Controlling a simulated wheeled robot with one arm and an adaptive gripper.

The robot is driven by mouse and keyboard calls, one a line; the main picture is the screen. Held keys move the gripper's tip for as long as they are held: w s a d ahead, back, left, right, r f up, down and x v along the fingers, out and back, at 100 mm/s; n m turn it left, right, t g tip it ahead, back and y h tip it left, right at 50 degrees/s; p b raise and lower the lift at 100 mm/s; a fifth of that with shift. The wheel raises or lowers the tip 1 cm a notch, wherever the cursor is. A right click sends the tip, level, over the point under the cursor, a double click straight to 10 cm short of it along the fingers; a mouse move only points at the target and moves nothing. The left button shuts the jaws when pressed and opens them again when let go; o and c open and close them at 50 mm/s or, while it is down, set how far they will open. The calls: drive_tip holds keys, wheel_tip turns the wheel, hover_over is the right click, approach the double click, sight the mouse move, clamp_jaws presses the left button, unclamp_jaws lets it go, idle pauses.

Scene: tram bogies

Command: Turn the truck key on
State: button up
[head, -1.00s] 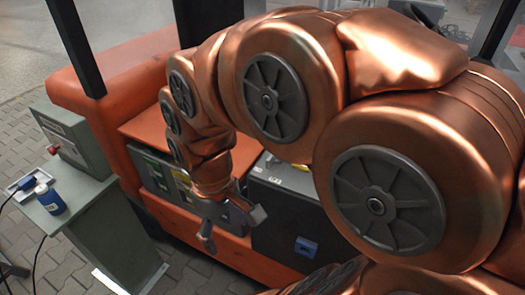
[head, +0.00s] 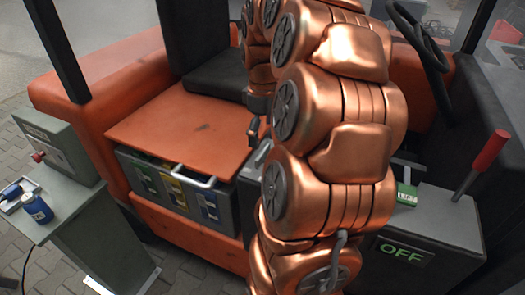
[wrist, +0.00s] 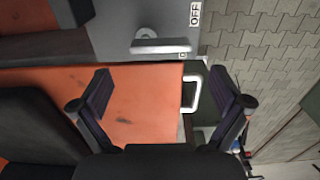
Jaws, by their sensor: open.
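A grey lever-like handle (wrist: 160,46), which looks like the truck key, lies on a grey panel (wrist: 115,25) in the wrist view, next to a white "OFF" label (wrist: 195,13). In the head view my gripper (head: 254,131) is above the right end of the same board, near the black seat.
A battery box with a pale handle (head: 194,177) sits below the board. A red-handled lever (head: 490,150) and a box with a green "OFF" display (head: 403,252) stand at right. The steering wheel (head: 418,40) is behind. A grey cabinet (head: 85,215) stands at left.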

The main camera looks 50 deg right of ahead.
sight(263, 151)
drive_tip(key=shift+f+p, duration=0.8)
drive_tip(key=shift+f, duration=2.65)
drive_tip(key=shift+c, duration=0.3)
drive_tip(key=c, duration=0.8)
